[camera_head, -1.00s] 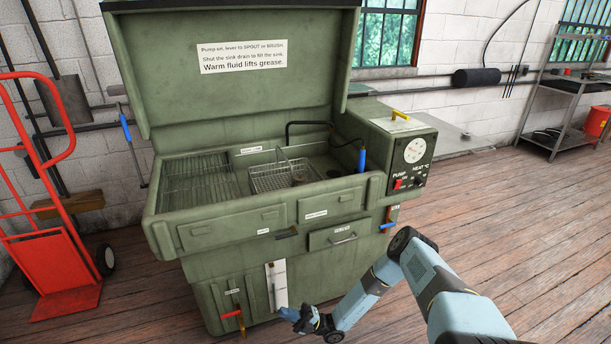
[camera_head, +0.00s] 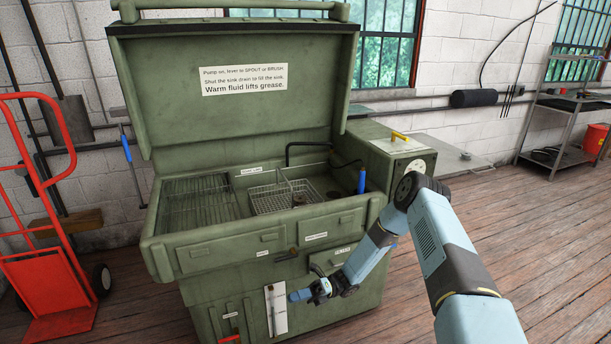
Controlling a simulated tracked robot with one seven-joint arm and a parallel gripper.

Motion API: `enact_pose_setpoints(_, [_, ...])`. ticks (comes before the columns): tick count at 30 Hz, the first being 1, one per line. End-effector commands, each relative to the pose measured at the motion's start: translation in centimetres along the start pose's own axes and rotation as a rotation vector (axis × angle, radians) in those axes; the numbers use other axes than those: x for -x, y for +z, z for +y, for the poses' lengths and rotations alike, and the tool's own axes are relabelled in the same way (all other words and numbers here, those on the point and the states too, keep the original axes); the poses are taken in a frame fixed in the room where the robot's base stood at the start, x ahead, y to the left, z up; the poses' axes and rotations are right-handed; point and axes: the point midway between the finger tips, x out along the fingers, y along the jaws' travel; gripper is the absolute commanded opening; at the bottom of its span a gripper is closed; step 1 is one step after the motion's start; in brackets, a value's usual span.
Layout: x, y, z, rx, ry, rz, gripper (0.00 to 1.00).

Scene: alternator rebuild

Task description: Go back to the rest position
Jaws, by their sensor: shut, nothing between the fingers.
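My gripper (camera_head: 303,295) is at the end of my blue and black arm, low in front of the parts washer's front panel. It points left, beside a white strip (camera_head: 276,309) on the lower cabinet. Its fingers are small in the picture and look shut, with nothing seen in them. The green parts washer (camera_head: 215,258) stands with its lid (camera_head: 235,125) raised. A wire basket (camera_head: 283,198) with a small dark part in it sits in the sink, and a wire rack (camera_head: 199,201) lies at the left.
A control box (camera_head: 398,152) with a yellow handle is at the washer's right, partly behind my arm. A red hand truck (camera_head: 50,262) stands at the left. A metal shelf (camera_head: 560,122) and a red bin (camera_head: 595,142) are at the back right. The wooden floor at right is clear.

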Motion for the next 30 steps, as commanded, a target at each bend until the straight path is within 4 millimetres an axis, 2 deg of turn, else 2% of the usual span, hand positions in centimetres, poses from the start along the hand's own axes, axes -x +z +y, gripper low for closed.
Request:
enact_pose_setpoints(3, [0.3, 1.4, 2.7, 0.08, -0.052, 0.087, 0.0])
enact_pose_setpoints(15, [0.8, 4.5, 11.1, 0.341, -0.2, 0.375, 0.0])
enact_pose_setpoints(30, [1.0, 6.6, 22.2, 0.657, -0.344, 0.748, 0.0])
